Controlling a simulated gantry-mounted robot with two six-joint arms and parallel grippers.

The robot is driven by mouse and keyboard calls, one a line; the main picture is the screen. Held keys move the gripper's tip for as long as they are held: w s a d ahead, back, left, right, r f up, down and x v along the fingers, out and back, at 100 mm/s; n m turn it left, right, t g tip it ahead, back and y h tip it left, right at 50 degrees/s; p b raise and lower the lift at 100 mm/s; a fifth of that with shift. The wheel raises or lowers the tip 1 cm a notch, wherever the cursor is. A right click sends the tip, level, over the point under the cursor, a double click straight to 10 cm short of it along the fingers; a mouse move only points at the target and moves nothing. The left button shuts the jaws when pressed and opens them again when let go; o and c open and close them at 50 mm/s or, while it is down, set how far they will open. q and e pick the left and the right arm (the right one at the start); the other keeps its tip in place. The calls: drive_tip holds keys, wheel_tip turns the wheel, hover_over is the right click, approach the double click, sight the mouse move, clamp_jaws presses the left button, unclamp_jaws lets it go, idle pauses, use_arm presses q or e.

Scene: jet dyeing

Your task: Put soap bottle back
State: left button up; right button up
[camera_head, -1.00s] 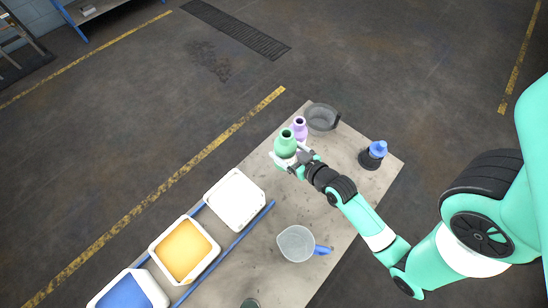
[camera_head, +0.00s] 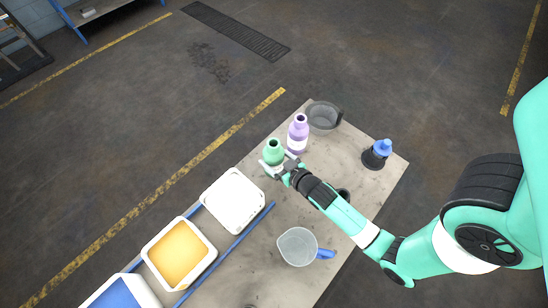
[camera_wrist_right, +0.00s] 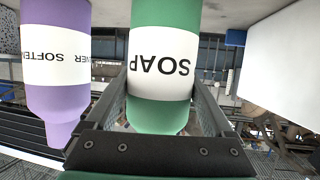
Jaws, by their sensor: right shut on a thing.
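The green soap bottle (camera_head: 274,150) is upright at the table's far edge. My right gripper (camera_head: 277,167) is shut around it; in the right wrist view the bottle (camera_wrist_right: 163,65), with its SOAP label, fills the space between the two fingers (camera_wrist_right: 165,105). I cannot tell whether its base touches the table. The purple softener bottle (camera_head: 298,133) stands just to its right, apart from it, and shows at the left of the wrist view (camera_wrist_right: 57,60). My left gripper is not in view.
A dark grey pot (camera_head: 324,117) stands behind the purple bottle. A blue-topped item (camera_head: 377,153) sits at right. A white tray (camera_head: 233,201) and a yellow-filled tray (camera_head: 179,254) are at lower left; a clear jug (camera_head: 298,246) stands in front. The table right of my wrist is mostly clear.

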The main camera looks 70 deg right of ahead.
drive_tip(key=o, duration=1.4)
drive_tip(key=shift+s+a+r+p, duration=0.1)
drive_tip(key=shift+s+r+p, duration=0.1)
drive_tip(key=shift+p, duration=0.1)
drive_tip(key=v, duration=1.1)
drive_tip(key=shift+s+a, duration=0.15)
drive_tip(key=shift+s, duration=0.05)
drive_tip(key=shift+r, duration=0.1)
